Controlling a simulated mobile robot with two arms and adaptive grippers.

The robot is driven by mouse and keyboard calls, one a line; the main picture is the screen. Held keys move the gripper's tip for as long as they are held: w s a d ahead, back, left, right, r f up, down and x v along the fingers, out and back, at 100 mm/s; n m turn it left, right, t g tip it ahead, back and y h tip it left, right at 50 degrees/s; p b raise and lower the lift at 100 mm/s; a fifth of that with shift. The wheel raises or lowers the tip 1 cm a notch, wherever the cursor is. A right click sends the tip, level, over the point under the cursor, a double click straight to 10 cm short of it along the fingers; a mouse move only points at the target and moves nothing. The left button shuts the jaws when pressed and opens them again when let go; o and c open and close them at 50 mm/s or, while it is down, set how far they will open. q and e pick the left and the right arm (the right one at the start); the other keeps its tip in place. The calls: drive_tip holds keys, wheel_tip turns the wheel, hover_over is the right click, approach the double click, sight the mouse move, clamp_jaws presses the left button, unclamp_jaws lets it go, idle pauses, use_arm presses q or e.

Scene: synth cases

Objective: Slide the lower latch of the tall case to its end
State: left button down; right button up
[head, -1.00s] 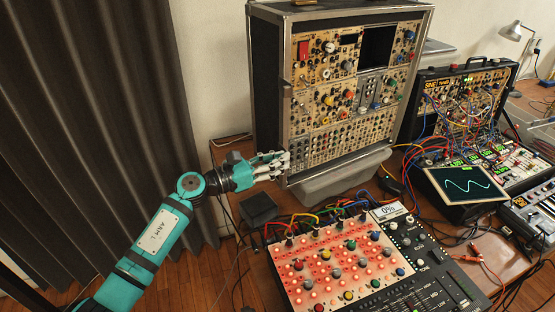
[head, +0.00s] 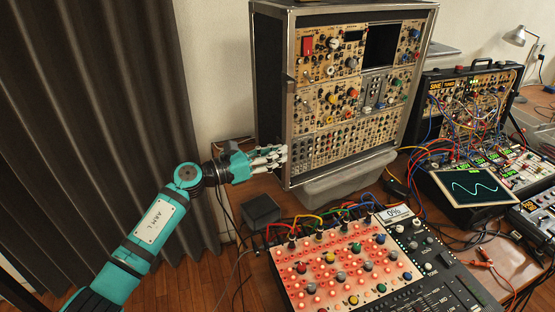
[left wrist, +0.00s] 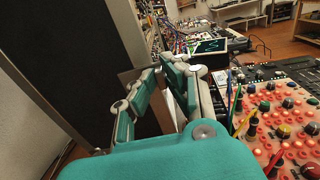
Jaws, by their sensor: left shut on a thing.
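The tall case (head: 345,105) stands upright at the back of the table, with a metal-edged frame and a front full of knobs and sockets. My left gripper (head: 281,157) is at the lower left edge of its frame, with the fingers against or very near it. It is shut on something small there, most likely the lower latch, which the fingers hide. In the left wrist view, the fingers (left wrist: 166,70) reach forward beside the case's dark side (left wrist: 62,60); the held piece cannot be made out. My right gripper is not in view.
A small black box (head: 261,209) sits below my left gripper. A lit red panel with knobs (head: 342,262) and cables lies in front of the case. A screen with a wave (head: 470,186) and a cabled synth case (head: 470,100) stand to the right. A dark curtain hangs at left.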

use_arm(q)
drive_tip(key=c, duration=1.4)
unclamp_jaws()
drive_tip(key=shift+w+a, duration=0.2)
drive_tip(key=v, duration=1.2)
drive_tip(key=shift+s, duration=0.1)
